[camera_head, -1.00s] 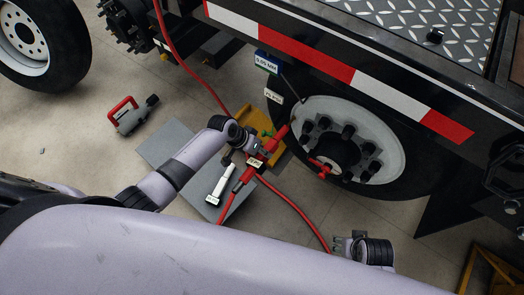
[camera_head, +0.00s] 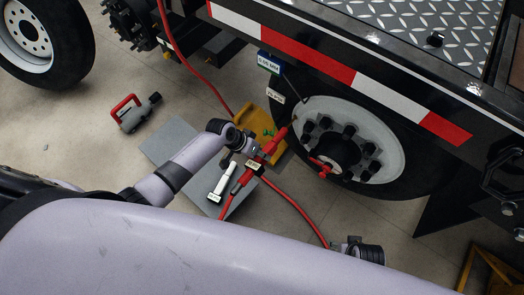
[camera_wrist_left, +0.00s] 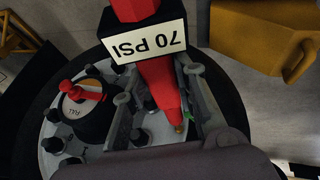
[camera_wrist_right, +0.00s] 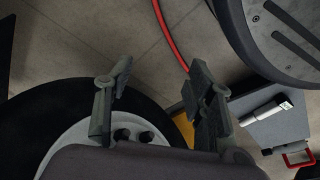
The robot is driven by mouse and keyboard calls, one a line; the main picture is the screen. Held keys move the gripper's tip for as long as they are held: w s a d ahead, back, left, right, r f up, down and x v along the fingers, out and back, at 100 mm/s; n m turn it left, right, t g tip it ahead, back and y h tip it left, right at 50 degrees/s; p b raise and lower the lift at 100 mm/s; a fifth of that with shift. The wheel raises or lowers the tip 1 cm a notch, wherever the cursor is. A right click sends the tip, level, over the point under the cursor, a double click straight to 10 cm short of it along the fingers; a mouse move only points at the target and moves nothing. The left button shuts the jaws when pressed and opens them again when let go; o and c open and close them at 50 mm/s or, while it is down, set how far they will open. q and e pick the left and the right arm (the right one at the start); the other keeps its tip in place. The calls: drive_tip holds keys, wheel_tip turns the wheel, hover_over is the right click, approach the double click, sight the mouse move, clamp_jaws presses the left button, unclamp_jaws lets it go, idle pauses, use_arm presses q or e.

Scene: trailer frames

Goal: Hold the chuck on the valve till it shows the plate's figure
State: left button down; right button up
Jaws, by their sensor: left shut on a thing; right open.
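My left gripper (camera_head: 250,150) is shut on the red inflator chuck (camera_head: 269,147) beside the truck wheel (camera_head: 385,125). In the left wrist view the chuck's red body (camera_wrist_left: 160,85) lies between the fingers, and its display (camera_wrist_left: 150,42) reads 70 PSI, upside down. A small brass-coloured tip shows at its narrow end; I cannot tell whether it sits on the valve. A hanging plate (camera_head: 275,96) by the wheel bears figures too small to read surely. My right gripper (camera_wrist_right: 155,95) is open and empty; its wrist (camera_head: 360,250) shows low in the head view, fingers mostly hidden.
A red hose (camera_head: 292,212) runs over the floor. A grey mat (camera_head: 168,138), white stick-like tool (camera_head: 222,182), yellow block (camera_head: 255,120) and red-handled grey tool (camera_head: 135,112) lie nearby. The truck bed's edge (camera_head: 340,70) overhangs the wheel.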

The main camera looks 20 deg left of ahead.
sight(252, 166)
use_arm(q)
drive_tip(key=shift+s+a+r, duration=0.1)
drive_tip(key=shift+s+a, duration=0.05)
drive_tip(key=shift+s, duration=0.15)
drive_tip(key=shift+s+a+p, duration=0.1)
drive_tip(key=shift+s+p, duration=0.25)
drive_tip(key=shift+p, duration=0.1)
drive_tip(key=shift+s+a+p, duration=0.2)
drive_tip(key=shift+s+p, duration=0.15)
drive_tip(key=shift+s, duration=0.15)
drive_tip(key=shift+s+a+p, duration=0.2)
drive_tip(key=shift+s+p, duration=0.15)
drive_tip(key=shift+s, duration=0.25)
drive_tip(key=shift+s+a, duration=0.1)
drive_tip(key=shift+s, duration=0.15)
drive_tip(key=shift+s+a+p, duration=0.1)
drive_tip(key=shift+s+p, duration=0.15)
drive_tip(key=shift+p, duration=0.05)
drive_tip(key=shift+s, duration=0.2)
use_arm(e)
drive_tip(key=s+f, duration=0.5)
drive_tip(key=f, duration=0.2)
drive_tip(key=shift+s+a+f, duration=0.2)
drive_tip(key=shift+f, duration=0.15)
